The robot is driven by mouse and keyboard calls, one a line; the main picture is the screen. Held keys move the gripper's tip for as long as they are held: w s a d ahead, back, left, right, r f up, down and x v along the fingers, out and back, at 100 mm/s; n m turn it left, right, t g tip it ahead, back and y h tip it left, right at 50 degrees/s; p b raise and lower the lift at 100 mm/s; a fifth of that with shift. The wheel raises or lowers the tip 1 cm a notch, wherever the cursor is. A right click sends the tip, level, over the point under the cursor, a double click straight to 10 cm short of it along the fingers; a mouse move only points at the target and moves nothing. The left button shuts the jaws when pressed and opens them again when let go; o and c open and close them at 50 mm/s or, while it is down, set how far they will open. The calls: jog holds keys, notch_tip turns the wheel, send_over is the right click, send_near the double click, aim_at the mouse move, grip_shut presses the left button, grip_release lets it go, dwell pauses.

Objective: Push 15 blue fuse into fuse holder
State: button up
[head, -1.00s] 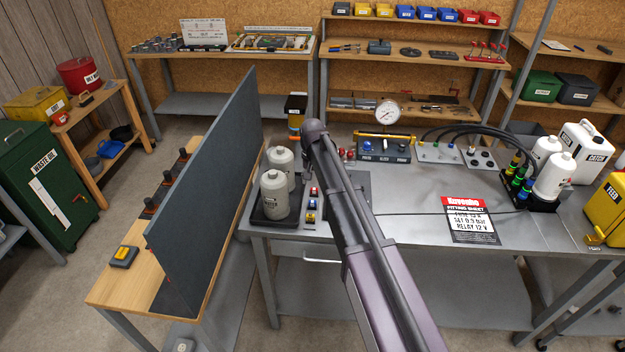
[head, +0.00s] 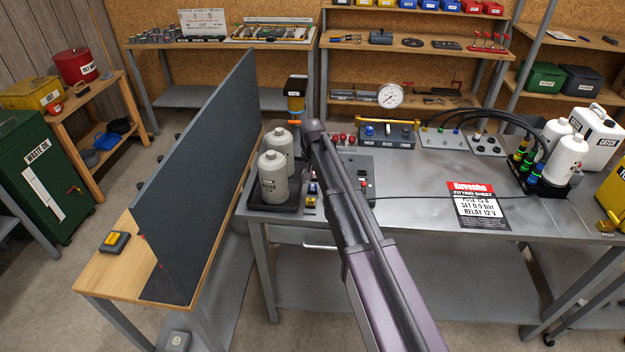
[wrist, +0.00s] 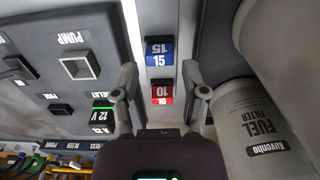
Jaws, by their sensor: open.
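The blue fuse (wrist: 159,52) marked 15 shows upside down in the wrist view, seated in a light strip. A red fuse (wrist: 162,93) marked 10 sits in the same strip, nearer my gripper. My gripper (wrist: 160,74) is open, its fingers on either side of the strip, with nothing held; I cannot tell its height above the fuses. A dark panel (wrist: 98,42) lies to the left. It has a pale-framed PUMP socket (wrist: 76,66) and small black sockets; one black socket (wrist: 61,109) has a tiny label, perhaps FUSE. In the head view my arm hides my gripper.
White fuel filter canisters (head: 273,182) stand in a black tray beside the fuse strip; one filter (wrist: 258,125) is close to my right finger. A tall dark partition (head: 195,170) stands left of the metal bench (head: 415,190).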

aim_at(313, 185)
jog(key=shift+f+b, duration=1.2)
jog(key=shift+f, duration=0.3)
grip_shut()
